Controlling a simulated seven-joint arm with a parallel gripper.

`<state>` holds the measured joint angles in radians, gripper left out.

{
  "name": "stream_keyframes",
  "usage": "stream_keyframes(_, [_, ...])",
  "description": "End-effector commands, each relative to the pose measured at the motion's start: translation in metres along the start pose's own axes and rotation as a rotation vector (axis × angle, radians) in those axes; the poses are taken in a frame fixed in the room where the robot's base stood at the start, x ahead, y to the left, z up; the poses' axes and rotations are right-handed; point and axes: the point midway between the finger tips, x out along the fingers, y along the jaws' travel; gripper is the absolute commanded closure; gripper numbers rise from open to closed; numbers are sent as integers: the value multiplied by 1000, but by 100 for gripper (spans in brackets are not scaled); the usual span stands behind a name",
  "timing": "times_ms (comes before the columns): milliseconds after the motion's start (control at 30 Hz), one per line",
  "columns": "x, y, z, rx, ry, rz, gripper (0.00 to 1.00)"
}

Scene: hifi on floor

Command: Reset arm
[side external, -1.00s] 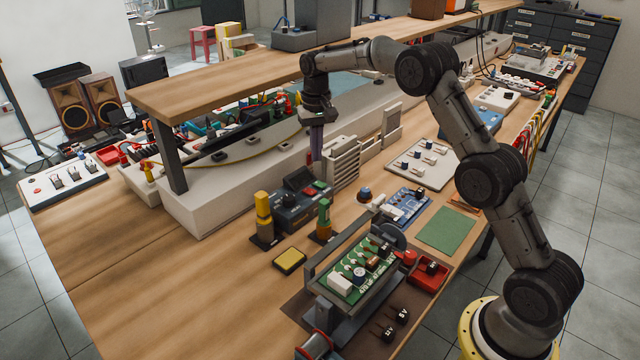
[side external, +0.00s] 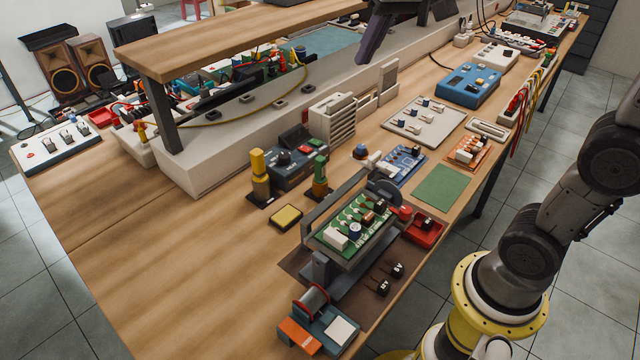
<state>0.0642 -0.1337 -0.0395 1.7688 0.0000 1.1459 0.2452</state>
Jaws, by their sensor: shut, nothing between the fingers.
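My gripper (side external: 367,52) shows at the top of the side external view, cut off by the picture's upper edge. Its dark, purplish fingers are together, empty, and point down and to the left. It appears in front of the raised shelf's right part and above the long pale bench unit. It looks clear of the things on the bench. My arm's lower links rise from a yellow base at the lower right and run out of the right edge, so the middle of the arm is hidden.
The wooden bench (side external: 130,270) is bare at its front left. A raised wooden shelf (side external: 215,42) runs along the back. A circuit board (side external: 350,225) sits in a holder near the front. A white slotted rack (side external: 332,120), blue box (side external: 468,85) and green mat (side external: 440,185) stand nearby.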

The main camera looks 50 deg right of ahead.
Motion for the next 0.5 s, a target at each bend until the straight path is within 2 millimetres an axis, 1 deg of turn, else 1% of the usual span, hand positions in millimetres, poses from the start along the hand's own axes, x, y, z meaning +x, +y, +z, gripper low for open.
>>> stream_keyframes(33, [-10, 2, 21, -22, 21, -9, 100])
stream_keyframes(67, [-14, 3, 33, -33, 31, -14, 100])
stream_keyframes(100, [-18, 6, 48, -50, 45, -19, 100])
stream_keyframes(167, [-22, 9, 72, -75, 63, -27, 100])
stream_keyframes(200, [-23, 12, 88, -93, 75, -32, 100])
stream_keyframes(233, [-22, 15, 100, -108, 83, -36, 100])
stream_keyframes(333, [-15, 23, 140, -155, 105, -45, 100])
stream_keyframes(400, [-5, 30, 166, -188, 113, -48, 100])
stream_keyframes(500, [13, 37, 196, -229, 107, -47, 100])
